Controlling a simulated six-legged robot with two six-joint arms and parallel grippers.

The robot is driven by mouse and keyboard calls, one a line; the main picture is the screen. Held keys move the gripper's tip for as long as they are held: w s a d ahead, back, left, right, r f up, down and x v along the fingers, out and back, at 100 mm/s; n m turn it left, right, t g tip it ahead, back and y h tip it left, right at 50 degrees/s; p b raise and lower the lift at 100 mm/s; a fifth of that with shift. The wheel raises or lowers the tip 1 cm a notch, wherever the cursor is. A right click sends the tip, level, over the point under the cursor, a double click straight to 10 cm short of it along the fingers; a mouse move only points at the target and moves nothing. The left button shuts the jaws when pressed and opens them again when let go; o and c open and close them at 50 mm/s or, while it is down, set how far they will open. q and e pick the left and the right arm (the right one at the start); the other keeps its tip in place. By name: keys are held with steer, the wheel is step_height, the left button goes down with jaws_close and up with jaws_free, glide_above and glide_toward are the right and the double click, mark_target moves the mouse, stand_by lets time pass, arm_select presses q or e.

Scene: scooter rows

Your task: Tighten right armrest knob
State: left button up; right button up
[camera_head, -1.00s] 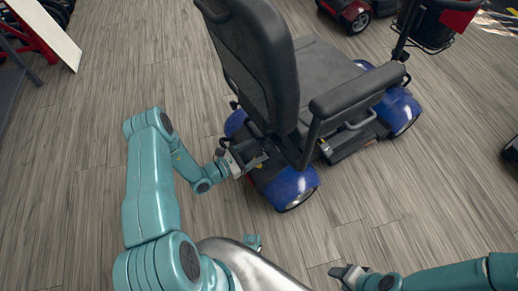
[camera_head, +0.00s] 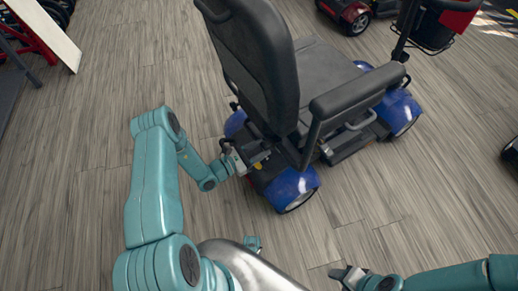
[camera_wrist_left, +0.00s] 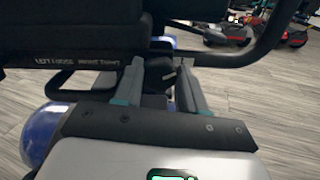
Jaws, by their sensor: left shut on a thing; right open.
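The blue scooter has a black seat (camera_head: 262,60), seen from behind and to the side. A black armrest (camera_head: 350,90) shows on its right side. My left gripper (camera_head: 260,158) is low behind the seat back. In the left wrist view, the fingers of my left gripper (camera_wrist_left: 160,70) are on either side of a small dark knob (camera_wrist_left: 158,78), which they hold; its shape is partly hidden. My right gripper (camera_head: 348,275) is open and empty, low at the bottom, apart from the scooter.
Blue rear wheel covers (camera_head: 292,185) sit close beside my left gripper. A curved black tube (camera_wrist_left: 245,55) is at the right of the wrist view. A red scooter (camera_head: 350,12) stands at the back.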

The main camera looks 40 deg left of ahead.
arm_select(q)
steer(key=m, duration=0.6)
steer(key=shift+d+p, duration=0.1)
steer(key=shift+p, duration=0.25)
steer(key=m, duration=0.5)
steer(key=shift+s+f+m+p, duration=0.1)
steer(key=shift+f+m+p, duration=0.05)
steer(key=shift+m+p, duration=0.2)
steer(key=m+p, duration=0.1)
steer(key=m, duration=0.5)
steer(key=shift+f, duration=0.1)
steer(key=m+p, duration=0.1)
steer(key=m, duration=0.5)
steer(key=shift+f+p, duration=0.1)
steer(key=shift+p, duration=0.3)
steer(key=o, duration=1.1)
steer(key=shift+c, duration=0.2)
